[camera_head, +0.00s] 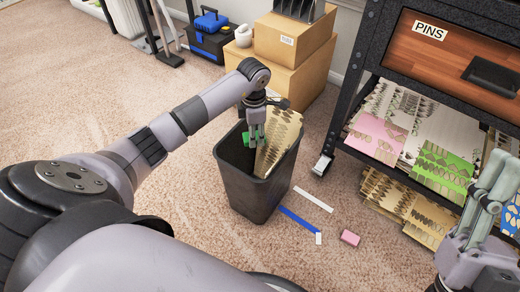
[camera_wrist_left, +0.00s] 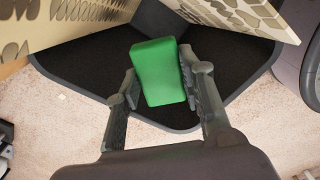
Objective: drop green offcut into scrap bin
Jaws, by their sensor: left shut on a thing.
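The green offcut (camera_wrist_left: 158,72) is a small block held between the two fingers of my left gripper (camera_wrist_left: 163,92) in the left wrist view. In the head view the green offcut (camera_head: 246,139) shows beside the fingers of my left gripper (camera_head: 256,139), over the mouth of the scrap bin. The scrap bin (camera_head: 252,196) is a dark, open-topped bin on the carpet; its rim and dark inside (camera_wrist_left: 110,97) show below the offcut in the wrist view. My right gripper (camera_head: 485,205) is at the right edge of the head view; its finger gap is unclear.
Tan patterned sheets (camera_head: 278,137) stick up out of the bin beside my left gripper. Cardboard boxes (camera_head: 288,65) stand behind it. A dark shelf unit (camera_head: 345,95) with sheets stands at right. A pink block (camera_head: 350,238) and a blue strip (camera_head: 298,219) lie on the carpet.

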